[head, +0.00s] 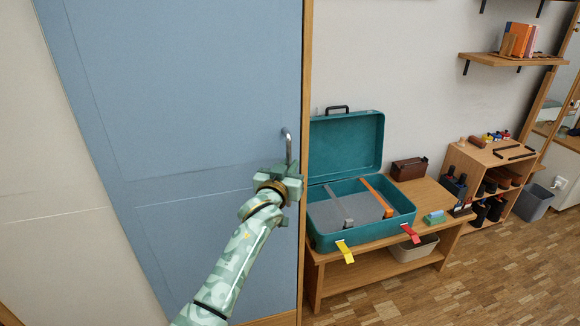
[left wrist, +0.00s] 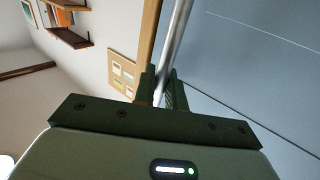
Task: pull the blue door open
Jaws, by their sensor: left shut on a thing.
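The blue door (head: 190,80) fills the left half of the head view, between a pale wall and a wooden frame post. I cannot tell whether it stands slightly ajar. Its metal bar handle (head: 289,146) is upright near the door's right edge. My left gripper (head: 286,174) is at the lower part of the handle. In the left wrist view, the handle (left wrist: 178,40) runs down between the two fingers of my left gripper (left wrist: 163,92), which is shut on it. The door (left wrist: 250,60) lies to the right there. My right gripper is not in view.
Right of the door frame (head: 306,120), an open teal suitcase (head: 360,238) stands on a low wooden bench (head: 440,205). A shelf unit (head: 490,160) with shoes and a grey bin (head: 533,203) stand farther right. Bare parquet floor (head: 480,270) lies in front.

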